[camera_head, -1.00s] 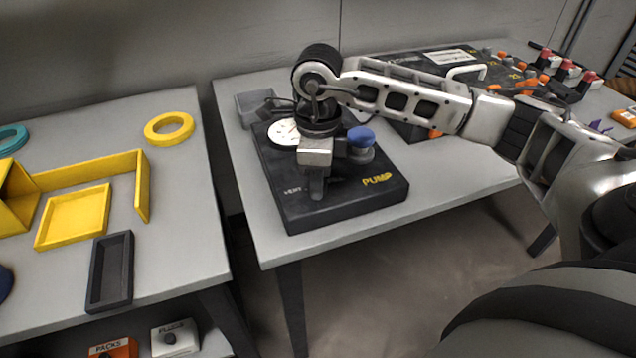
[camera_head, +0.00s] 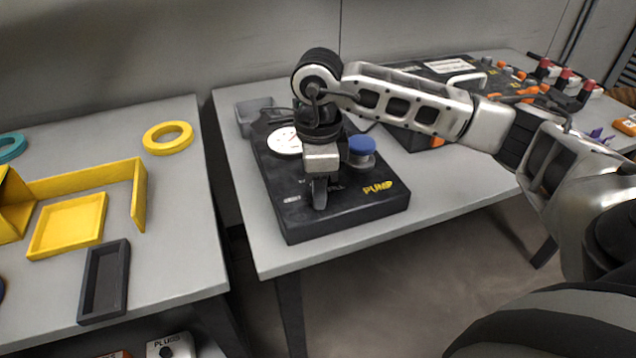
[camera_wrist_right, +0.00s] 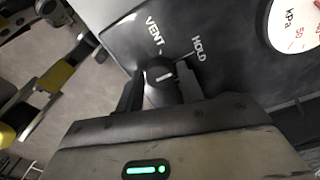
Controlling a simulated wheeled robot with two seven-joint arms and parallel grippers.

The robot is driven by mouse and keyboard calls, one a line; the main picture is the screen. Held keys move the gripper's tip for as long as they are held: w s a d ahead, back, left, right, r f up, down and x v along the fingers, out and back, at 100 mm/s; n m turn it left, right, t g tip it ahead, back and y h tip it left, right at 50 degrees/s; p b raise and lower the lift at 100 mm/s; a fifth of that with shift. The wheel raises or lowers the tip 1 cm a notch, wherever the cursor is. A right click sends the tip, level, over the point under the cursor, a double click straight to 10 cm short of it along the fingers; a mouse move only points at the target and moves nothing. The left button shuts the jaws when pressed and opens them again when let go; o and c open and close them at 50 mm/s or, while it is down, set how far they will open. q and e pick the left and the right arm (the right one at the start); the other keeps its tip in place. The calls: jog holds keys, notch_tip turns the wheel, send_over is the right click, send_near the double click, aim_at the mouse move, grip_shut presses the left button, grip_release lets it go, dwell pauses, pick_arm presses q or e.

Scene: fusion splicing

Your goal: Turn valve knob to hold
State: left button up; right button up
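The black valve knob (camera_wrist_right: 160,75) with a white pointer line shows in the right wrist view, on the dark pump unit (camera_head: 350,212). The words VENT (camera_wrist_right: 154,30) and HOLD (camera_wrist_right: 199,48) are printed beside it, each with a short tick. The pointer line lies nearly level in the picture, tilted slightly up to the right. My right gripper (camera_wrist_right: 160,88) is down over the knob, one finger on each side. I cannot tell whether the fingers press on it. In the head view the right gripper (camera_head: 320,192) hides the knob. My left gripper is out of view.
A round white gauge (camera_head: 285,141) and a blue-capped part (camera_head: 361,150) stand on the pump unit close to my right gripper. A grey bin (camera_head: 247,120) is behind. The left table holds a yellow tray (camera_head: 100,218), a yellow ring (camera_head: 168,138) and a black tray (camera_head: 122,275).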

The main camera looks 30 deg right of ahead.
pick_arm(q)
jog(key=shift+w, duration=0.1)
pick_arm(e)
jog(key=shift+o, duration=0.9)
pick_arm(q)
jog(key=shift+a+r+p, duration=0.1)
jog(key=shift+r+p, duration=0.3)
jog(key=shift+p, duration=0.5)
pick_arm(e)
notch_tip(320, 180, up, 16)
